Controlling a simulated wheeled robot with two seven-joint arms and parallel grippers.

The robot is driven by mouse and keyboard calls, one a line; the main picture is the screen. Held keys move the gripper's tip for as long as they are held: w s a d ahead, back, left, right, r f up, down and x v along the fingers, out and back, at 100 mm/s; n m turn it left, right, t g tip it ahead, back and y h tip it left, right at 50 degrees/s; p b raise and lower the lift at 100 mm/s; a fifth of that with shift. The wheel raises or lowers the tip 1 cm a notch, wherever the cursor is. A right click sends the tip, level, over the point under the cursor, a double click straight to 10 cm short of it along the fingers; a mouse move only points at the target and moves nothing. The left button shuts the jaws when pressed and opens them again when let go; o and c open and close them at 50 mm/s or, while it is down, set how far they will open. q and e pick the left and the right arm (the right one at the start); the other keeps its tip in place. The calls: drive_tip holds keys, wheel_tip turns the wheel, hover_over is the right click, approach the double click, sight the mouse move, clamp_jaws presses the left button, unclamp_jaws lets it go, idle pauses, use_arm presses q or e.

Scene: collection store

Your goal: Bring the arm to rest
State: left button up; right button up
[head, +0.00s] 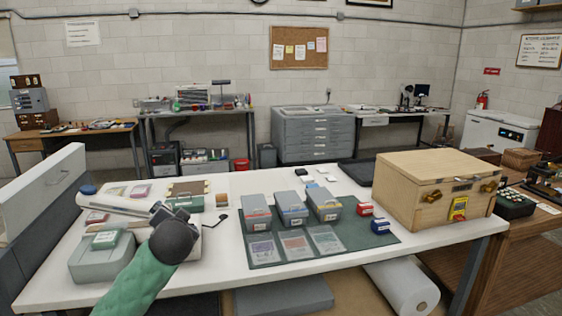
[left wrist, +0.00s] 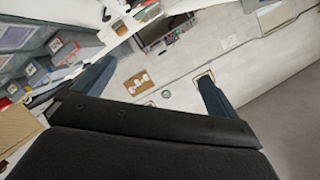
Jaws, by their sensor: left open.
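My left gripper (left wrist: 155,88) shows in the left wrist view with its two dark blue fingers spread wide apart. Nothing is between them; the wall and part of the room show past them, tilted. In the head view my left arm comes in from the bottom left with a green sleeve and a dark joint, over the left part of the white table (head: 340,258). I cannot clearly make out the fingers there. My right gripper is in neither view.
A grey-green case (head: 100,262) stands close beside my left arm. Three grey boxes (head: 291,210) stand on a green mat (head: 370,238) in the middle. A wooden case (head: 410,195) stands at the right. Table between arm and mat is mostly bare.

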use_arm(q)
drive_tip(key=s+d+f+n+g+h, duration=0.1)
drive_tip(key=s+d+f+g+h, duration=0.2)
drive_tip(key=s+f, duration=0.65)
drive_tip(key=s+d+f+g+h, duration=0.1)
drive_tip(key=s+d+f+g, duration=0.35)
drive_tip(key=f, duration=0.85)
drive_tip(key=s+d+f+g, duration=0.1)
drive_tip(key=s+f, duration=0.6)
drive_tip(key=s, duration=0.3)
drive_tip(key=s+d+f+n+g+h, duration=0.1)
drive_tip(key=s+d+f+g, duration=0.1)
drive_tip(key=s+f, duration=0.5)
drive_tip(key=s+d+f+n+g+h, duration=0.1)
drive_tip(key=s+f, duration=0.6)
drive_tip(key=s, duration=0.7)
drive_tip(key=shift+s+d+f+g, duration=0.35)
drive_tip(key=shift+s+f+g, duration=0.05)
drive_tip(key=shift+g, duration=0.05)
